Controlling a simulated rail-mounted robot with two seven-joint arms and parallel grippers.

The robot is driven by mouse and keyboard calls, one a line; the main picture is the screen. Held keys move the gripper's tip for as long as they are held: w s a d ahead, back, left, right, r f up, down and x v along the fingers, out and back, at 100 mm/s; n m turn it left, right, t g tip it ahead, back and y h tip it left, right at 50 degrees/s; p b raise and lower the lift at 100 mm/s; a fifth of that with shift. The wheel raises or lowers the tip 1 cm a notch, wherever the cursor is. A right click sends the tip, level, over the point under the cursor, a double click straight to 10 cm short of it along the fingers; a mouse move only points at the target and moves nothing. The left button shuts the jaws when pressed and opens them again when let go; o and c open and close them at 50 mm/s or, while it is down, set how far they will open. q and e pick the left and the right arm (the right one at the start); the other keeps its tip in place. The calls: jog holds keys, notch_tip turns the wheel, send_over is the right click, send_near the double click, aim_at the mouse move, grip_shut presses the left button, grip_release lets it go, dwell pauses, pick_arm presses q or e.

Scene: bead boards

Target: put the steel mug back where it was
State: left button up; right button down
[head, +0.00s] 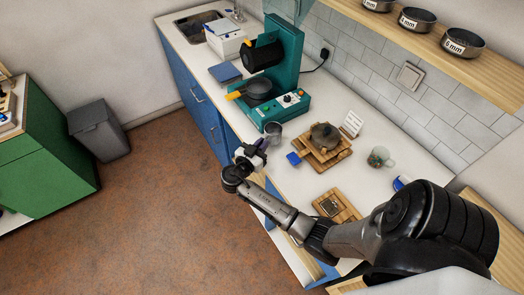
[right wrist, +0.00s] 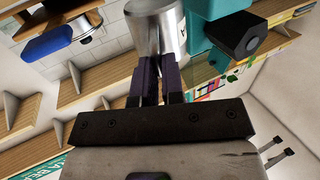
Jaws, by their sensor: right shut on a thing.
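The steel mug (head: 273,132) is a small grey metal cylinder near the counter's front edge, just in front of the teal machine. My right gripper (head: 261,144) is beside it, with its dark fingers shut on it. In the right wrist view the shiny mug (right wrist: 155,28) stands out beyond the two dark fingers of the right gripper (right wrist: 160,68), and its top is cut off by the frame. I cannot tell whether its base touches the counter. My left gripper is not in view.
The teal machine (head: 285,80) with a dark pan stands behind the mug. To the right are a wooden stand (head: 313,156) with a dark pot, a white card (head: 351,124), a glass mug (head: 380,157) and a small wooden board (head: 337,205). The counter's front edge lies under my right arm.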

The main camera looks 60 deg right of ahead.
jog(key=shift+f, duration=1.85)
jog(key=shift+f+b, duration=0.15)
jog(key=shift+b, duration=0.15)
jog(key=c, duration=1.2)
grip_release()
jog(key=shift+c, duration=0.2)
